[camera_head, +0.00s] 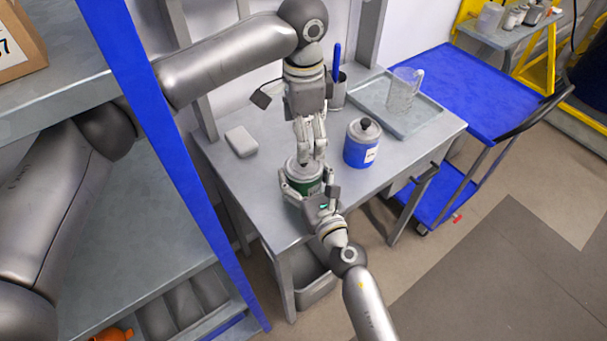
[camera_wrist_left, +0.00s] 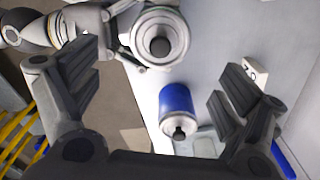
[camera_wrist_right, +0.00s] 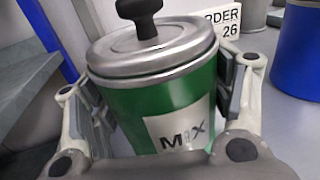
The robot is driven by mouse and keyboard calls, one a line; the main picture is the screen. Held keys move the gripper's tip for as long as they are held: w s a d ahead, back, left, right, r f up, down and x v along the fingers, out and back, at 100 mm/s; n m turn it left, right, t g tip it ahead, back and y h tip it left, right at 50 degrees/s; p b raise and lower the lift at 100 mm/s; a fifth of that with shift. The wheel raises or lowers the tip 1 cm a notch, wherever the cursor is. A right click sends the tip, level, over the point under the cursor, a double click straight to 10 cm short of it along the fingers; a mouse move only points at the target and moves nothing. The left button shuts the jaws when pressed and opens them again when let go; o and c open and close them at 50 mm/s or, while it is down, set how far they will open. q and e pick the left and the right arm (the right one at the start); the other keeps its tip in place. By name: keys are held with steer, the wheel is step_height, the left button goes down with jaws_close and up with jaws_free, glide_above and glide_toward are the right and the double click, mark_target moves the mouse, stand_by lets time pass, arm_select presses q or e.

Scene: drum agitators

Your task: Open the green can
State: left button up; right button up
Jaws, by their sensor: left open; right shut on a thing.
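The green can (camera_wrist_right: 165,105) has a grey metal lid (camera_wrist_right: 150,50) with a black knob (camera_wrist_right: 145,12). The lid sits on the can, and a label reading "MIX" faces my right wrist. My right gripper (camera_head: 308,192) is shut around the can's sides, near the table's front edge. The can (camera_head: 305,176) is partly hidden by both grippers in the head view. My left gripper (camera_head: 311,150) points down just above the lid, open and empty. In the left wrist view the lid (camera_wrist_left: 158,38) and its knob show beyond the spread fingers.
A blue can (camera_head: 362,144) with a similar lid stands to the right on the grey table (camera_head: 270,205). A tray (camera_head: 372,105) with a clear jug (camera_head: 403,90) is behind it. A small grey block (camera_head: 241,141) lies left. A blue cart (camera_head: 455,85) stands at the right.

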arm_select(q)
step_height(320, 180, up, 4)
steer(key=a+n+h, duration=0.1)
steer(key=n, duration=0.1)
steer(key=shift+t, duration=0.3)
steer(key=f, duration=0.7)
steer(key=d+f, duration=0.1)
steer(key=f, duration=0.3)
steer(key=shift+f, duration=0.2)
